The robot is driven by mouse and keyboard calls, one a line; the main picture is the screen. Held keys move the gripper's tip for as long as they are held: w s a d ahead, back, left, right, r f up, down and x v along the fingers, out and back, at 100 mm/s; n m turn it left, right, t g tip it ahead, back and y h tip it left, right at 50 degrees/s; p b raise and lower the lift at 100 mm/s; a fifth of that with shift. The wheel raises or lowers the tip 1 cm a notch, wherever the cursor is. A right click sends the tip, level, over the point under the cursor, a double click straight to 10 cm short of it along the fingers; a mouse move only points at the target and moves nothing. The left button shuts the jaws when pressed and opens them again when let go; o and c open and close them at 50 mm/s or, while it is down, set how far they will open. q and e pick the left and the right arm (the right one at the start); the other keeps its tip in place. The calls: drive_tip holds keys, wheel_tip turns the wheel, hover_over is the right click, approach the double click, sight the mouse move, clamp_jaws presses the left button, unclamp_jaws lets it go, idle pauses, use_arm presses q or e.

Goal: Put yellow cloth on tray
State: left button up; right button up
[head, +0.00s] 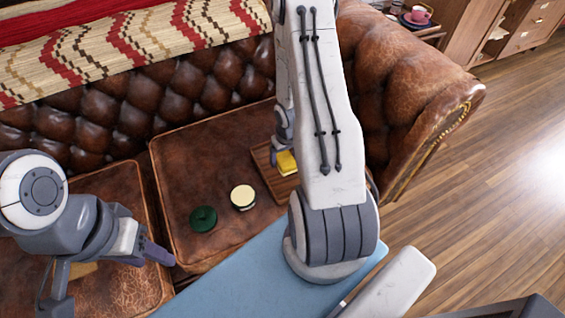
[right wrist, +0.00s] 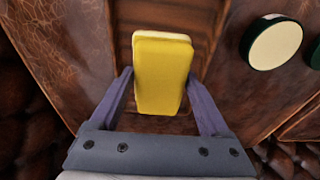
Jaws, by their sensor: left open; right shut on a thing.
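The yellow cloth (head: 287,162) looks like a thick folded pad and is partly hidden by my right arm in the head view. In the right wrist view the yellow cloth (right wrist: 162,75) sits between the fingers of my right gripper (right wrist: 160,88), which is shut on it. The brown wooden tray (head: 266,172) lies on the leather seat, and the cloth is over it. The tray (right wrist: 205,35) also shows behind the cloth in the right wrist view; I cannot tell whether they touch. My left gripper (head: 108,272) is open over the left seat cushion.
A cream-topped round tin (head: 243,197) and a green round lid or tin (head: 203,219) lie on the seat left of the tray. A tan flat thing (head: 84,270) lies behind my left gripper. The sofa armrest (head: 415,95) rises on the right.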

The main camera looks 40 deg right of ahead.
sight(282, 164)
drive_tip(key=shift+w+f, duration=0.2)
drive_tip(key=shift+w, duration=0.25)
drive_tip(key=shift+w+f, duration=0.1)
drive_tip(key=shift+f, duration=0.1)
drive_tip(key=shift+f+b, duration=1.35)
drive_tip(key=shift+f, duration=0.55)
drive_tip(key=shift+f, duration=0.2)
drive_tip(key=o, duration=1)
